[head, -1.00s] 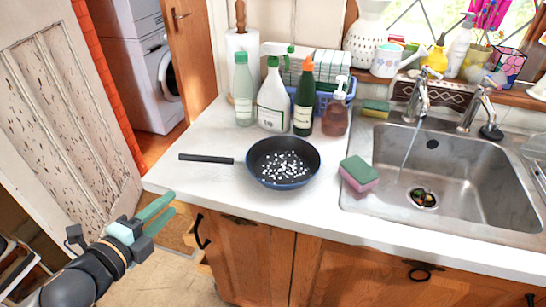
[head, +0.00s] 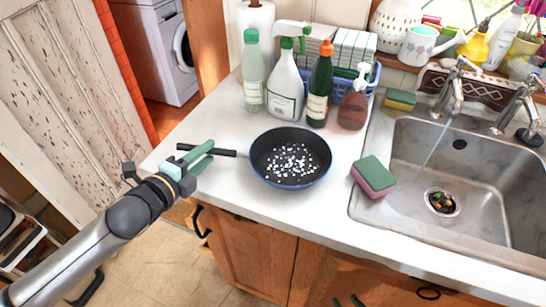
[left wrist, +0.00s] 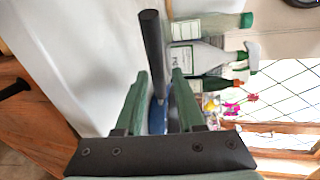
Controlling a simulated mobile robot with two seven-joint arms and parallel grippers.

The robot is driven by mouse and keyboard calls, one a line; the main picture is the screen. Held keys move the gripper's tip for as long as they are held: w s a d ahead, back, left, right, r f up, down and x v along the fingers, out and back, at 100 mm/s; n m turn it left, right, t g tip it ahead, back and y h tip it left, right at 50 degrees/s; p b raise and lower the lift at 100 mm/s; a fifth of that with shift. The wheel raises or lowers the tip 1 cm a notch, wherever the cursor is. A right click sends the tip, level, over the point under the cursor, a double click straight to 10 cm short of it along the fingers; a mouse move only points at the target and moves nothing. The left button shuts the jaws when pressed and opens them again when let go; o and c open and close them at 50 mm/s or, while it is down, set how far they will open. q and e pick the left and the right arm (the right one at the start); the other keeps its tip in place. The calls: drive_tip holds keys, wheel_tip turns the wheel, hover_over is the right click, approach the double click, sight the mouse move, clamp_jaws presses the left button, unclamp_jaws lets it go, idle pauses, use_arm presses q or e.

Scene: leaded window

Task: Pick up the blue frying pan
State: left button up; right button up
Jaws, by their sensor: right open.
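The blue frying pan (head: 262,172) sits on the white counter, with small white pieces inside. Its black handle (head: 225,153) points left. My left gripper (head: 205,153) is at the handle, its green fingers overlapping it in the head view. In the left wrist view, the gripper (left wrist: 158,85) is open, with a gap on each side of the handle (left wrist: 152,45), which appears between or just beyond the fingers. Part of the pan (left wrist: 158,115) shows blue between them. The green fingertips of my right gripper (head: 347,301) just show at the bottom edge, apart and empty.
Behind the pan stand a pale green bottle (head: 253,75), a spray bottle (head: 285,90), a dark green bottle (head: 319,88) and a brown soap dispenser (head: 353,107). A sponge (head: 374,176) lies to the right, beside the sink (head: 480,170). Counter left of the pan is clear.

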sight(253, 154)
use_arm(q)
drive_tip(key=shift+x, duration=3.1)
drive_tip(key=shift+s+d+f, duration=0.15)
drive_tip(key=shift+d, duration=0.05)
clamp_jaws()
